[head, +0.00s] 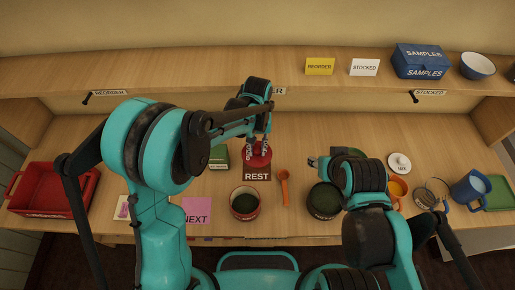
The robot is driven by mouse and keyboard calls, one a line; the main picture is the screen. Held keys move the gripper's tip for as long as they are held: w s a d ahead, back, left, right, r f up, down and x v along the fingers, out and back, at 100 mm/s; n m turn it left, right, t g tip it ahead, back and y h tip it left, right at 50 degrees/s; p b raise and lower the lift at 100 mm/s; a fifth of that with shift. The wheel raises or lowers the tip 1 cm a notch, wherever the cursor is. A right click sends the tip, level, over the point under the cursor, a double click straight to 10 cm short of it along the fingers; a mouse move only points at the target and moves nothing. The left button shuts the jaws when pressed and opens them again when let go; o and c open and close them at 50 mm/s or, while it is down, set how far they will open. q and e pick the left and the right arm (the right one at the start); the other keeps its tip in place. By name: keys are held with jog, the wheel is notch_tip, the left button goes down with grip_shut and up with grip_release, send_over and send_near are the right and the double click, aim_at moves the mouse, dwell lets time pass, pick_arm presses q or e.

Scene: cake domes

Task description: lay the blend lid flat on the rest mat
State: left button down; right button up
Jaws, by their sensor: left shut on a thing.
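The rest mat (257,177) is dark red with the word REST, near the middle of the table. My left gripper (258,151) is over its back part, pointing down and shut on a red lid (259,161), which I take for the blend lid. The lid is low at the mat; the fingers partly hide it, and I cannot tell whether it touches the mat. My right gripper (318,161) is to the right of the mat, partly hidden by its own arm; its jaw state is unclear.
A red tin (244,214) with dark contents and an orange scoop (284,188) stand close in front. A dark tin (323,212) is near my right arm. A white lid (399,163), mugs and a blue pitcher (470,187) are right; a red crate (52,191) is left.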

pick_arm(q)
jog(key=shift+f+b, duration=0.2)
jog(key=shift+b, duration=0.1)
notch_tip(320, 180, down, 9)
jog(key=b, duration=0.7)
jog(key=shift+b, duration=0.3)
jog(key=shift+f+b, duration=0.3)
jog(key=shift+b, duration=0.05)
jog(key=c, duration=1.2)
grip_release()
jog(key=r, duration=0.4)
jog(key=w+r, duration=0.1)
jog(key=r, duration=0.7)
jog(key=shift+w, duration=0.2)
